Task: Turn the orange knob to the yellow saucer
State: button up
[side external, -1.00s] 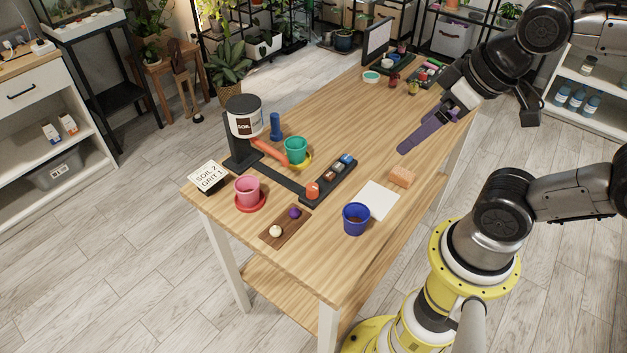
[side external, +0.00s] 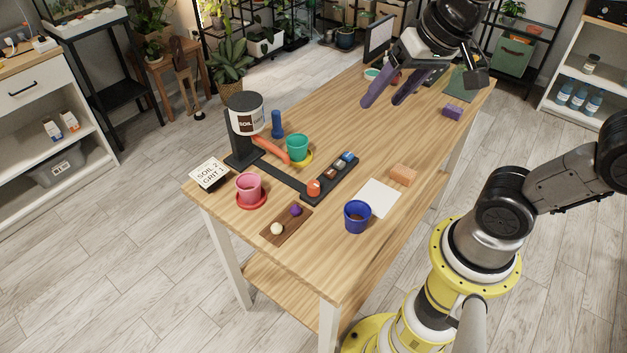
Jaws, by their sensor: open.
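The orange knob (side external: 313,188) sits at the near end of a black strip (side external: 325,185) on the wooden table. Which way it points is too small to tell. The yellow saucer (side external: 309,161) lies behind the strip, under a teal pot (side external: 298,147). A red-orange chute (side external: 270,148) runs from below the soil canister (side external: 246,115) to beside the teal pot. My gripper (side external: 382,102) has purple fingers, spread apart with nothing between them. It is in the air over the far part of the table, well away from the knob.
A pink pot (side external: 248,186) stands on a red saucer (side external: 251,202). A blue pot (side external: 357,217), white sheet (side external: 379,198), orange-brown block (side external: 403,175) and brown tray (side external: 287,226) lie near the strip. A purple block (side external: 453,112) is at the far right. The table's middle is clear.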

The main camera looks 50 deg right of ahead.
jog(key=w+f+m+g, duration=0.25)
jog(key=w+f, duration=0.25)
jog(key=w, duration=0.5)
jog(key=g, duration=0.3)
send_over(313, 184)
notch_tip(313, 184, down, 9)
jog(key=shift+m, duration=0.45)
notch_tip(313, 184, down, 14)
jog(key=shift+d+f, duration=0.1)
jog(key=shift+f, duration=0.15)
grip_shut()
